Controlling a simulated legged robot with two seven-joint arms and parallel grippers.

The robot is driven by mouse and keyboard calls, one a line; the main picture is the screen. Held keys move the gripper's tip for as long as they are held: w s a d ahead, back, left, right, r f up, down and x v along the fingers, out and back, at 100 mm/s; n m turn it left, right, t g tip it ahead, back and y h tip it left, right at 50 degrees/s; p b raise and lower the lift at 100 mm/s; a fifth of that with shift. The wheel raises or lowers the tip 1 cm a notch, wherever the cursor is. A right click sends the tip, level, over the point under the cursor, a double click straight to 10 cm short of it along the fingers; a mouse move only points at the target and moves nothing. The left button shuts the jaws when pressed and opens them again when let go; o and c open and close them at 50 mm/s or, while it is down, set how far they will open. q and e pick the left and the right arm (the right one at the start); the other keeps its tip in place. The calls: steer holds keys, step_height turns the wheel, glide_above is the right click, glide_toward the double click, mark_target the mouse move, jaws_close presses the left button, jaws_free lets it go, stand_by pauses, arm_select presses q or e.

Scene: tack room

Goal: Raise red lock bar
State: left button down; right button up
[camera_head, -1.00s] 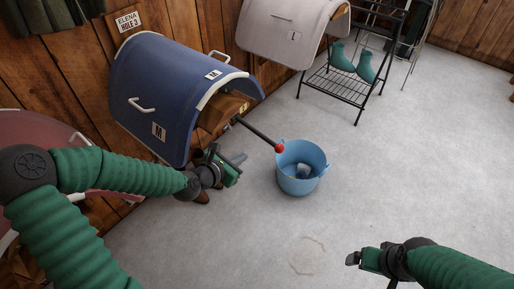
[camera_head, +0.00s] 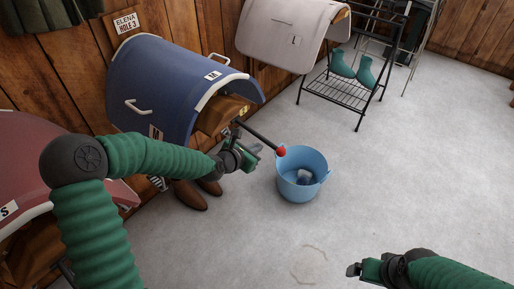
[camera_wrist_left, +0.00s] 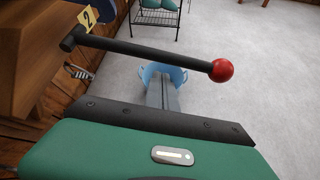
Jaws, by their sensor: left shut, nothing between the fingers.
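The lock bar is a dark rod (camera_head: 261,136) with a red ball (camera_head: 281,152) at its end. It sticks out from the wooden end of the blue saddle rack and slopes slightly down. In the left wrist view the rod (camera_wrist_left: 150,52) crosses above my fingers, with its red ball (camera_wrist_left: 222,70) to the right. My left gripper (camera_head: 257,149) is shut and empty, close beside the rod; I cannot tell whether it touches. Its fingertips also show in the left wrist view (camera_wrist_left: 162,92). My right gripper (camera_head: 353,270) is low at the right, far from the bar; its jaw state is unclear.
A blue bucket (camera_head: 302,190) with something pale inside stands on the floor below the ball. Brown boots (camera_head: 190,196) stand under the blue rack (camera_head: 165,80). A black wire stand (camera_head: 335,98) holds green boots. The floor at the right is clear.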

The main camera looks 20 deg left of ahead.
arm_select(q)
steer(key=shift+d+r, duration=0.25)
steer(key=shift+r, duration=0.45)
steer(key=w+a+r+n+h+p, duration=0.1)
steer(key=a+r+n+h+p, duration=0.1)
steer(key=r+p, duration=0.4)
steer(key=a+r+n+g+h+p, duration=0.1)
steer(key=r+n+h+p, duration=0.4)
steer(key=p, duration=1.2)
steer(key=shift+w+a+r+n, duration=0.3)
steer(key=shift+w+a+r, duration=0.05)
steer(key=shift+a+r, duration=0.55)
